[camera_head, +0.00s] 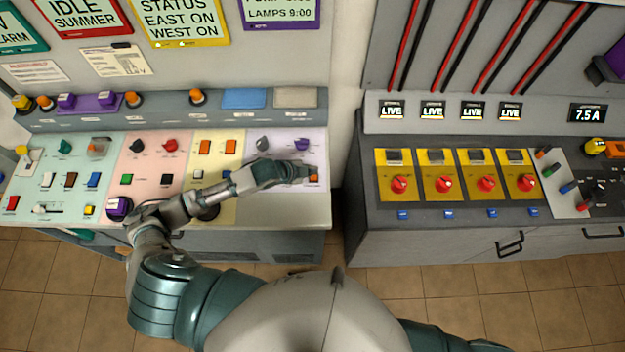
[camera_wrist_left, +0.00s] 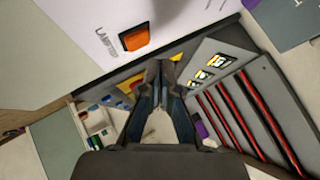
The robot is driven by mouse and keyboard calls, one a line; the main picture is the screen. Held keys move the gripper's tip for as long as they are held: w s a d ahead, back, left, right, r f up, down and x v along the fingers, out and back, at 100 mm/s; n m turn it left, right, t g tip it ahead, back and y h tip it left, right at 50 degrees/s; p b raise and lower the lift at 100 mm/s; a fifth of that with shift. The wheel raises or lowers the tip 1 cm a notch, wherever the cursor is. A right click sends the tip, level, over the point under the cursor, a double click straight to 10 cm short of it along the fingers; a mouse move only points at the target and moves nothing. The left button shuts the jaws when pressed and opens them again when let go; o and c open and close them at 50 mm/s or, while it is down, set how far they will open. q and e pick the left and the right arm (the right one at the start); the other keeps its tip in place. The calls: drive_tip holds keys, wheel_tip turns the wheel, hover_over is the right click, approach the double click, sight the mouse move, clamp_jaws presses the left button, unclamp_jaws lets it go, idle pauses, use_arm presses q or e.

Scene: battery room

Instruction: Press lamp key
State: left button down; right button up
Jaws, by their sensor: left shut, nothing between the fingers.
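The lamp key is an orange rocker (camera_head: 314,178) at the right end of the pale lilac section of the left console. In the left wrist view the orange key (camera_wrist_left: 135,37) sits on a white panel beside printed lettering that starts with "LAMP". My left gripper (camera_head: 304,172) is shut and empty, its tips right by the key and partly hiding the key's surroundings in the head view. In the left wrist view the closed fingertips (camera_wrist_left: 162,68) are below and right of the key; I cannot tell whether they touch it. My right gripper is out of view.
The left console (camera_head: 275,215) carries several other keys and knobs, including a purple knob (camera_head: 302,144) just above the gripper. A gap separates it from the right console (camera_head: 450,210), which has red knobs on yellow plates. Signs hang on the wall behind.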

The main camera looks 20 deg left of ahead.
use_arm(q)
drive_tip(key=shift+d+f, duration=0.15)
drive_tip(key=shift+f, duration=0.4)
drive_tip(key=shift+d, duration=0.15)
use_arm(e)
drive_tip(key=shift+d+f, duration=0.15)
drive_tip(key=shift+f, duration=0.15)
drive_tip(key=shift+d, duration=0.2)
use_arm(q)
drive_tip(key=shift+a, duration=0.2)
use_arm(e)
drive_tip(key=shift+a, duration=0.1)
use_arm(q)
drive_tip(key=shift+d, duration=0.15)
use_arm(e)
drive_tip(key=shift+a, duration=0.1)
use_arm(q)
drive_tip(key=shift+f, duration=0.15)
drive_tip(key=shift+f, duration=0.25)
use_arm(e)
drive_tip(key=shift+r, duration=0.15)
